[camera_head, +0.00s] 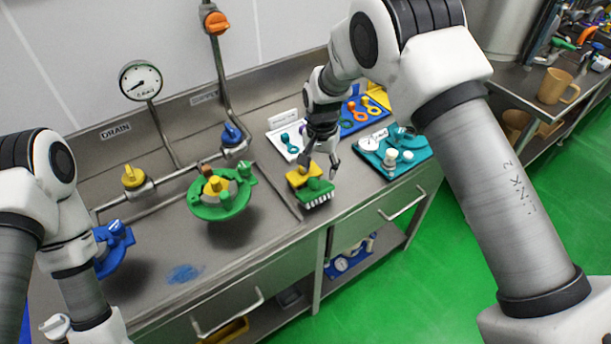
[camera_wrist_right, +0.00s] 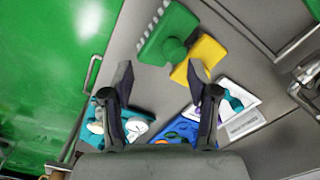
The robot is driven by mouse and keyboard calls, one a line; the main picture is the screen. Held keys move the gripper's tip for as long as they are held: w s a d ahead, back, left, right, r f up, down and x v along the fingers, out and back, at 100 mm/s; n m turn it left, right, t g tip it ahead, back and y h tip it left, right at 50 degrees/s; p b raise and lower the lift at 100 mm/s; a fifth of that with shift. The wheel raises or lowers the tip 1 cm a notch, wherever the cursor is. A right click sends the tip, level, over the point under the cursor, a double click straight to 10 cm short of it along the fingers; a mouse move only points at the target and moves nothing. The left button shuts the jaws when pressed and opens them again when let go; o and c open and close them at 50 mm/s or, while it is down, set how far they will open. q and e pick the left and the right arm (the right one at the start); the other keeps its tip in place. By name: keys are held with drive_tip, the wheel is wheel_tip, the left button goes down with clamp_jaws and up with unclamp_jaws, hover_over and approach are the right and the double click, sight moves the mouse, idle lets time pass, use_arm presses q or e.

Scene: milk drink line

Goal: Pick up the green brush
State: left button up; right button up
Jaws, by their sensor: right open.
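The green brush (camera_head: 317,192) has white bristles and lies near the front edge of the steel counter, beside a yellow block (camera_head: 302,174) that looks like a second brush. In the right wrist view the green brush (camera_wrist_right: 168,36) shows at the top, bristles to the left, with the yellow block (camera_wrist_right: 200,58) touching or close beside it. My right gripper (camera_head: 321,172) is open over the two, its fingers apart.
A teal tray (camera_head: 425,153) with white parts stands right of the brush, with a blue tray (camera_head: 349,130) and a white board (camera_head: 274,136) behind. A green round fixture (camera_head: 205,211) stands left. Pipes and a gauge (camera_head: 140,81) line the wall. The counter's front left is mostly bare.

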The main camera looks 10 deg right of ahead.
sight(317, 191)
drive_tip(key=f+p, duration=0.2)
drive_tip(key=f, duration=0.1)
drive_tip(key=f+p, duration=0.1)
drive_tip(key=f, duration=0.1)
drive_tip(key=shift+s+a, duration=0.3)
drive_tip(key=shift+s, duration=0.05)
wheel_tip(317, 191, down, 3)
drive_tip(key=shift+w+d+r, duration=0.1)
drive_tip(key=shift+r, duration=0.1)
clamp_jaws()
